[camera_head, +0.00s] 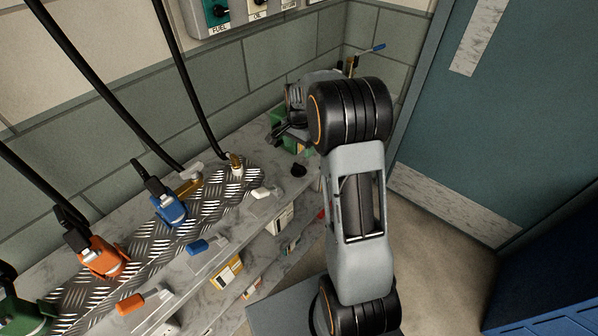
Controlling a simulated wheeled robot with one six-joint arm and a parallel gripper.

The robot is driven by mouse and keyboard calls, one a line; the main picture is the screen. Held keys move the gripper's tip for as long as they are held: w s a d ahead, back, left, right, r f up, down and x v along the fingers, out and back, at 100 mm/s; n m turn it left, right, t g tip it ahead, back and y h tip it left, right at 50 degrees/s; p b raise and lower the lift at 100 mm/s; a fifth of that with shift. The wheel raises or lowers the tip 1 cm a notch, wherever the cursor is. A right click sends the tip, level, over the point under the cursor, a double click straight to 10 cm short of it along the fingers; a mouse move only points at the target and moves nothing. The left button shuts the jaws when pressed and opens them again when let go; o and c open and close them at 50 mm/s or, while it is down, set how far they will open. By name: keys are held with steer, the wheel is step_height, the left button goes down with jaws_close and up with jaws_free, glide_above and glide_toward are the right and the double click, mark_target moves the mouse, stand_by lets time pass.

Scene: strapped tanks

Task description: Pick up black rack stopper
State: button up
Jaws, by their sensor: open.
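A small black piece (298,170), which looks like the black rack stopper, sits on the grey marbled shelf top (255,215) near its far right end. My gripper (284,132) is just behind and above it in the picture, over the far end of the shelf. The jaws are open and dark, and no held object shows between them. My arm hides part of the gripper and the shelf corner. I cannot tell how far above the shelf the jaws are.
A green container (279,114) stands by the gripper. Black hoses hang over a tread plate (140,245) with orange (104,256) and blue (171,208) fittings. Lower shelves hold boxes. A teal door (510,110) stands right.

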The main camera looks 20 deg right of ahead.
mark_target(298, 165)
steer(key=shift+a+f+p, duration=0.15)
steer(key=shift+f+p, duration=0.25)
steer(key=shift+f, duration=4.25)
steer(key=c, duration=1)
steer(key=shift+r, duration=0.15)
